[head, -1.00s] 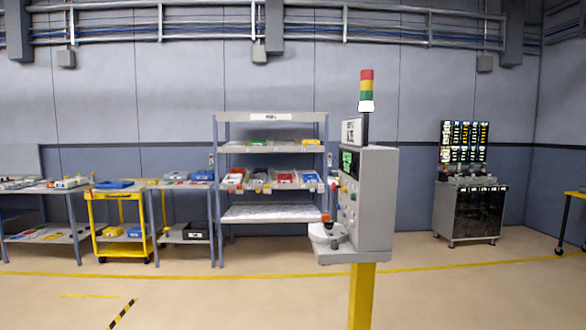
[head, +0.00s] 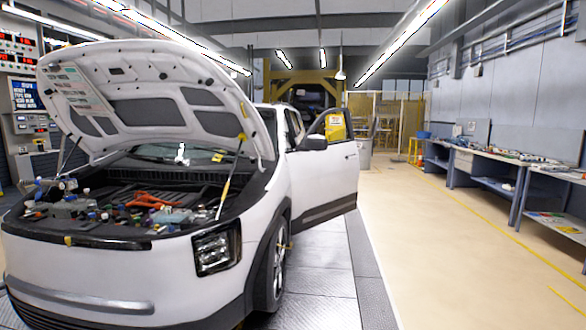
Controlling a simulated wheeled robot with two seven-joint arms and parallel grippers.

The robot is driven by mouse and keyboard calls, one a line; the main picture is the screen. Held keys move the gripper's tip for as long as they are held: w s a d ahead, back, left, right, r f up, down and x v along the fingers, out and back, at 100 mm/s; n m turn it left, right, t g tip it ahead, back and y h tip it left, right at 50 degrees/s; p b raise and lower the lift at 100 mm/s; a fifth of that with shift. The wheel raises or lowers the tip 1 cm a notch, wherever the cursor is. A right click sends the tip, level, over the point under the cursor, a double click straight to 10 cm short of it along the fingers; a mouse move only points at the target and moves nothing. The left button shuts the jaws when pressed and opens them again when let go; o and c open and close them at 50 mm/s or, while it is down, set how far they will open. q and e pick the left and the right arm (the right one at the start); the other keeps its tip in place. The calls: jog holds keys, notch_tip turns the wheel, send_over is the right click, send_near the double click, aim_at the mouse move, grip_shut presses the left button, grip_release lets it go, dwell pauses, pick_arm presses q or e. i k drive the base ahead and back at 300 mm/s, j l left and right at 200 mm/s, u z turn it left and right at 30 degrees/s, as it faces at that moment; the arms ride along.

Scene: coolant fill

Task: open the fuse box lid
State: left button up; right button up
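A white car (head: 150,272) with its hood (head: 150,90) raised stands at the left of the head view. Its engine bay (head: 130,205) is open and holds several parts, among them orange cables (head: 150,200) and grey boxes. The parts are too small for me to tell which one is the fuse box or how its lid stands. Neither of my grippers shows in this view.
The car's front door (head: 335,170) stands open toward the aisle. Workbenches (head: 490,165) line the right wall. The beige floor (head: 440,260) between car and benches is clear. A grey bin (head: 362,153) stands further back. A prop rod (head: 224,190) rises near the fender.

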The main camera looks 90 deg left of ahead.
aim_at(196, 218)
jog(key=j+u, duration=0.1)
jog(key=u, duration=3.15)
